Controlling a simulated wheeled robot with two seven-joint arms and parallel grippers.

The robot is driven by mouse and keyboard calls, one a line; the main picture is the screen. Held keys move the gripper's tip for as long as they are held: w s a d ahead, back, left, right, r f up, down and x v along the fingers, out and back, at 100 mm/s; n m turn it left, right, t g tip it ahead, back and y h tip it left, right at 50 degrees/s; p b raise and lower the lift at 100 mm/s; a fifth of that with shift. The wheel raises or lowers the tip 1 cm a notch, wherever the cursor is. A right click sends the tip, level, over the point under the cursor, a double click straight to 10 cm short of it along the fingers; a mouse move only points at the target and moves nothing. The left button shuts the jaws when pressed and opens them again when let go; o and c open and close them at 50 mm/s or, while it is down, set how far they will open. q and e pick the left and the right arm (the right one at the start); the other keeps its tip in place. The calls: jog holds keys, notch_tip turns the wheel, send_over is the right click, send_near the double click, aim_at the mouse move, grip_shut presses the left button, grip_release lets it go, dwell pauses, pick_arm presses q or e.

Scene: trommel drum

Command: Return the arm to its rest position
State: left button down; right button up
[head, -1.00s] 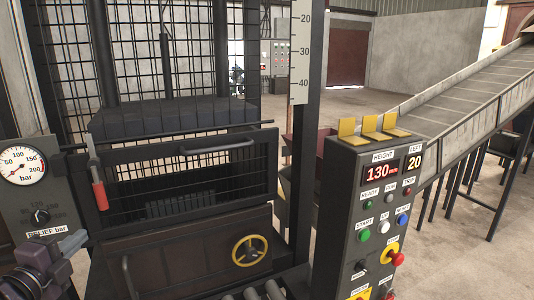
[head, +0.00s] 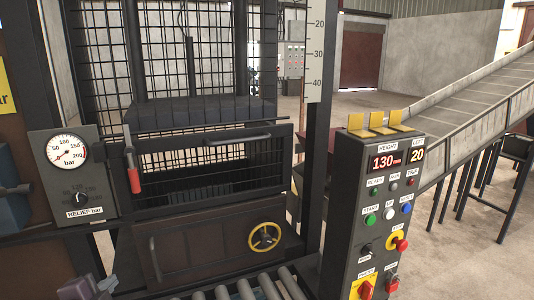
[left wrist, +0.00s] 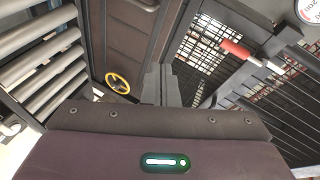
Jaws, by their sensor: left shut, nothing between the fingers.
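My left gripper (head: 104,286) shows at the bottom left of the head view, low and in front of the machine, below the relief panel and apart from it. In the left wrist view its fingers (left wrist: 161,84) are together with nothing between them. The relief knob (head: 81,199) sits on the grey panel under a round pressure gauge (head: 67,151). The gauge needle points to the low left part of the dial. My right gripper is in neither view.
A barred gate with a red-handled lever (head: 134,180) and a yellow handwheel (head: 265,237) are on the machine. Rollers (head: 245,290) lie in front. A control post (head: 385,143) reading 130 and 20 stands to the right. A conveyor (head: 470,107) rises behind it.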

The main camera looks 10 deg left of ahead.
pick_arm(q)
jog(key=s+d+f+n+g, duration=0.5)
jog(key=s+d+f+n, duration=0.1)
jog(key=d+f, duration=0.45)
jog(key=s+d+f+n+g+h, duration=0.3)
jog(key=s+d+f+n+g, duration=0.15)
jog(key=s+d, duration=0.6)
notch_tip(320, 180, down, 28)
jog(key=d+g, duration=0.1)
jog(key=g, duration=0.1)
jog(key=s+a+f+m+g+b, duration=0.1)
jog(key=s+a+f, duration=0.2)
jog(key=s+f, duration=1.7)
jog(key=shift+a+f, duration=0.15)
jog(key=shift+f, duration=0.55)
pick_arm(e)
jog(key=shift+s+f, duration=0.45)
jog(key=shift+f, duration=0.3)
pick_arm(q)
jog(key=shift+g, duration=0.25)
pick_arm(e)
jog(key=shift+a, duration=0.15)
